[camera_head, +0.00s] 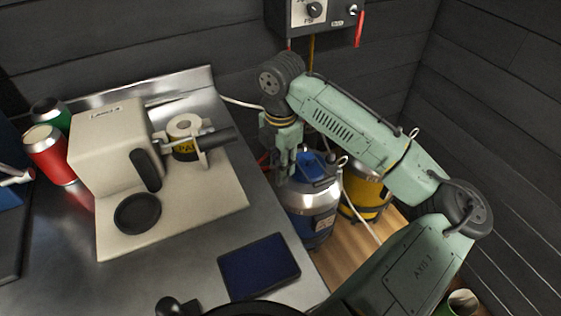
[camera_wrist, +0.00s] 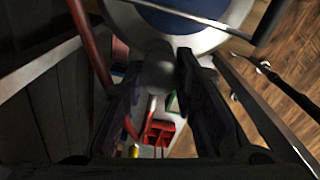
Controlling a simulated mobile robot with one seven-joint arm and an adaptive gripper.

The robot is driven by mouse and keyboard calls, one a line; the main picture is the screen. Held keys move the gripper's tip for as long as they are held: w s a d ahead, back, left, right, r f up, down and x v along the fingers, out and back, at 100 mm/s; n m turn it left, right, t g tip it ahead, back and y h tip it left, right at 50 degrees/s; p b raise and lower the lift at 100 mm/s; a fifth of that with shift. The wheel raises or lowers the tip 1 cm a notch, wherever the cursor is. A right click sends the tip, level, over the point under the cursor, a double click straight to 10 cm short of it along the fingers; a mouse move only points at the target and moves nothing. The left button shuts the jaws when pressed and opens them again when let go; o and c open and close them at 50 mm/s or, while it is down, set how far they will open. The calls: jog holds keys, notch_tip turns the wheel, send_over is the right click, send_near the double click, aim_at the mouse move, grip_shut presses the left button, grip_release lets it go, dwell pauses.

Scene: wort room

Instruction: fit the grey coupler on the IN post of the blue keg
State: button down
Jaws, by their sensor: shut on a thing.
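The blue keg (camera_head: 310,206) stands on the floor just past the bench edge, with a blue top and a metal body. Its blue top and pale rim (camera_wrist: 200,35) fill the upper part of the wrist view. My gripper (camera_head: 285,172) points down at the keg's left side in the head view. In the wrist view, my gripper (camera_wrist: 160,72) is shut on a grey rounded piece, the grey coupler (camera_wrist: 156,72), held close to the keg's rim. I cannot tell whether the coupler touches the keg. The IN post cannot be made out.
A yellow keg (camera_head: 367,198) stands right behind the blue one. The steel bench (camera_head: 185,275) is on the left, with a cream machine (camera_head: 105,150) and a dark blue pad (camera_head: 258,267). A control box (camera_head: 318,20) hangs on the wall. A red pipe (camera_wrist: 88,42) runs beside my gripper.

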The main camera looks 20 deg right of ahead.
dwell(0.3)
jog(key=c, duration=1.2)
grip_release()
jog(key=o, duration=0.6)
jog(key=shift+c, duration=0.2)
jog(key=shift+r, duration=0.1)
jog(key=shift+r+p, duration=2.05)
jog(key=shift+r, duration=1.35)
jog(key=shift+s+d, duration=0.1)
